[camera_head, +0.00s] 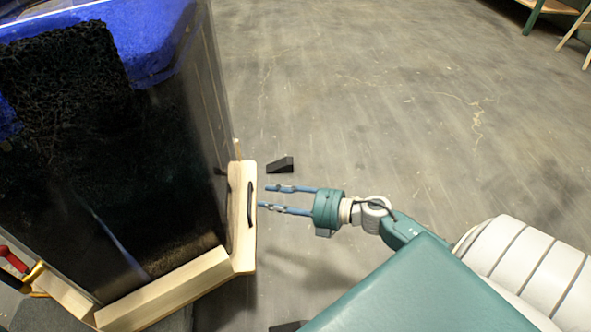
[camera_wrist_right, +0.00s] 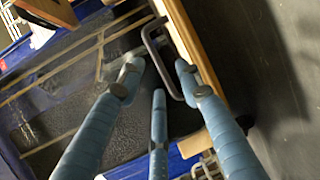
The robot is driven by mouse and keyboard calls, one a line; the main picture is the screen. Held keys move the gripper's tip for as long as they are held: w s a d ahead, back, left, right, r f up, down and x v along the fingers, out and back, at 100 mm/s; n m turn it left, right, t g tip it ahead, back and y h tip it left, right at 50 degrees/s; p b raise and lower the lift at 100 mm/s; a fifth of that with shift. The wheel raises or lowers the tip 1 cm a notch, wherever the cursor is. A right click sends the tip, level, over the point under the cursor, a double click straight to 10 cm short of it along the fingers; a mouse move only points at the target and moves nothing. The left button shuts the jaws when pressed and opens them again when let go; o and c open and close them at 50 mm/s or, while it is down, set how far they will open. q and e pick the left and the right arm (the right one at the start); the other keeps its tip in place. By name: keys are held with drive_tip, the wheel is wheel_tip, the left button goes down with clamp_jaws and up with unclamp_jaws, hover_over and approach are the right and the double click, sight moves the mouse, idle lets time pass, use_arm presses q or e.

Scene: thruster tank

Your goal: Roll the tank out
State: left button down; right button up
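The tank (camera_head: 150,130) is a large dark glass box with blue at its top, at the left of the head view. It stands on a pale wooden base (camera_head: 165,292). A dark bar handle (camera_head: 250,205) is fixed upright on the base's right end panel; it also shows in the right wrist view (camera_wrist_right: 158,58). My right gripper (camera_head: 265,198) has its blue fingers spread and pointing at this handle, just short of it in the head view. In the wrist view its fingertips (camera_wrist_right: 158,78) lie on both sides of the handle, with no visible grip. My left gripper is out of view.
A black wedge (camera_head: 280,165) lies on the floor beside the base's right end. Part of another dark object (camera_head: 288,326) shows at the bottom edge. A red and yellow item (camera_head: 14,261) is at the lower left. The grey floor (camera_head: 400,100) to the right is clear.

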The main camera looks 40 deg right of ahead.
drive_tip(key=v, duration=0.9)
drive_tip(key=shift+d, duration=0.15)
drive_tip(key=shift+s, duration=0.1)
